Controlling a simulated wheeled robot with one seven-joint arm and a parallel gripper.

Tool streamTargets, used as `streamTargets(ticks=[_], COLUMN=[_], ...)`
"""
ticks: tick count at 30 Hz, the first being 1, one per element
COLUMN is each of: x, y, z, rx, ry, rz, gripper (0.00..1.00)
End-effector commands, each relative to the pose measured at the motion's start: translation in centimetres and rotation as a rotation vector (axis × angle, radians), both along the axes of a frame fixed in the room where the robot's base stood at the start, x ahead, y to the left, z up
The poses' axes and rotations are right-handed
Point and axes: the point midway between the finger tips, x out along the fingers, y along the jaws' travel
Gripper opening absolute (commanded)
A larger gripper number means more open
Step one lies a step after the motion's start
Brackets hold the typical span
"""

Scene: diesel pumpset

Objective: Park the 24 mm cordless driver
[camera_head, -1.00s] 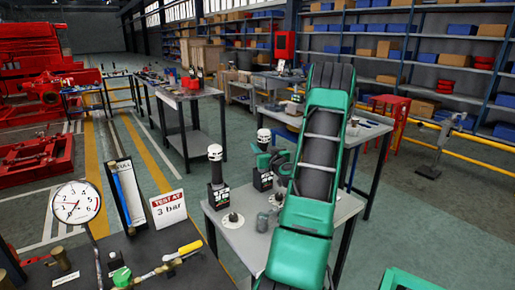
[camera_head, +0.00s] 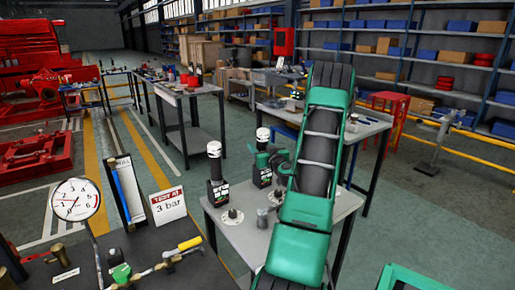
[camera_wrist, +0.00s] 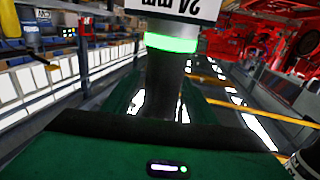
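The 24 mm driver (camera_head: 262,135) stands upright on the near grey table, with a white head and a dark lower part. My dark green gripper (camera_head: 259,159) is at its middle and hides that part. In the wrist view, the driver (camera_wrist: 163,82) shows an upside-down white 24 MM label, a glowing green ring and a dark shaft. The gripper's glossy green fingers (camera_wrist: 163,104) flank the shaft closely and look shut on it. The fingertips are not clearly seen. Whether the driver's foot is fully seated cannot be told.
A similar white-headed driver (camera_head: 214,150) stands to the left on the same table (camera_head: 225,240). Small round pieces (camera_head: 232,216) lie in front. A dark bench with a gauge (camera_head: 75,200) and a 3 bar sign (camera_head: 168,206) is at the lower left.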

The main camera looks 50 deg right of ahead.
Motion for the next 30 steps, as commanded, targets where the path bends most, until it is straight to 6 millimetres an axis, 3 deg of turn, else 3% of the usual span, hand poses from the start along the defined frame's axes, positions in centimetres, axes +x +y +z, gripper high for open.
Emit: streamTargets(ticks=[5, 12, 30], x=[-1.0, -5.0, -8.9], y=[0.5, 2.7, 5.2], z=[-0.1, 0.0, 0.0], rx=[0.002, 0.006, 0.001], ry=[0.0, -0.002, -0.002], rz=[-0.002, -0.005, -0.001], gripper=[0.52, 0.52, 0.52])
